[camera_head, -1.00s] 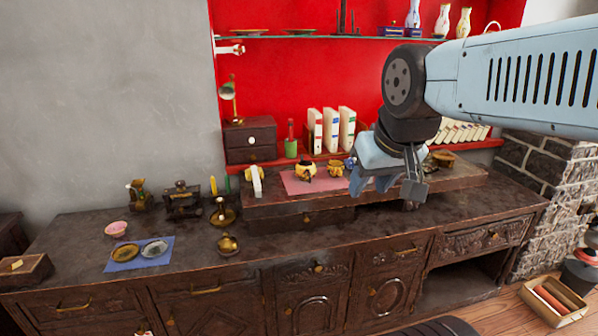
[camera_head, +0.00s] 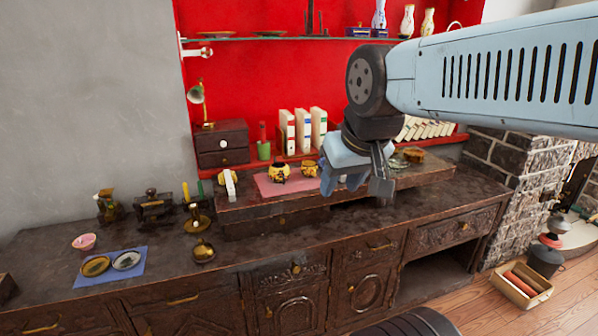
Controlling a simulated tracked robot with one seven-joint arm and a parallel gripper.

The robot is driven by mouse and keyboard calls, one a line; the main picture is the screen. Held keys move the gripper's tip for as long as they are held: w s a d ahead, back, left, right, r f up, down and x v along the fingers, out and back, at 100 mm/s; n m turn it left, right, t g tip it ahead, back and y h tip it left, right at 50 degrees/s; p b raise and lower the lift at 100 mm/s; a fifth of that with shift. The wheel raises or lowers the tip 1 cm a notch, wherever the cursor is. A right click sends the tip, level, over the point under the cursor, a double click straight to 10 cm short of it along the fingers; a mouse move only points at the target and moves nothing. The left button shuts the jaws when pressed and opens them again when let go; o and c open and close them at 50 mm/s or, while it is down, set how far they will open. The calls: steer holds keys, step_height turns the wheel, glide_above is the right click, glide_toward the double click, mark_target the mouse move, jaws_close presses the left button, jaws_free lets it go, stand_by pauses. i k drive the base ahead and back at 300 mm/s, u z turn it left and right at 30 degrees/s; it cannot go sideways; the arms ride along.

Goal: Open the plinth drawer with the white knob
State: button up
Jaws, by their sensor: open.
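A small dark wooden chest (camera_head: 222,145) stands at the back against the red wall panel, with a white knob (camera_head: 223,144) on its upper drawer front. The long low wooden plinth (camera_head: 410,182) lies on the sideboard. Its front has a drawer (camera_head: 262,223) with a small brass-coloured knob (camera_head: 282,220); both this drawer and the chest look shut. I see no clear white knob on the plinth front. My gripper (camera_head: 357,186) is open and empty, pointing down in front of the plinth's right half, hiding part of it. I cannot tell its exact height.
On the plinth are a pink mat (camera_head: 282,184) with yellow teapots and a white object (camera_head: 228,185) at the left end. A brass candle holder (camera_head: 197,220), a brass pot (camera_head: 204,251) and a blue mat (camera_head: 110,268) with dishes lie on the sideboard. Its front right top is clear.

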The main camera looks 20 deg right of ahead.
mark_target(216, 142)
steer(key=u, duration=0.85)
steer(key=k, duration=1.15)
steer(key=u, duration=0.8)
steer(key=i, duration=1.2)
steer(key=z, duration=1)
steer(key=i, duration=0.85)
steer(key=z, duration=0.85)
steer(key=i, duration=0.35)
steer(key=z, duration=0.25)
steer(key=k, duration=0.35)
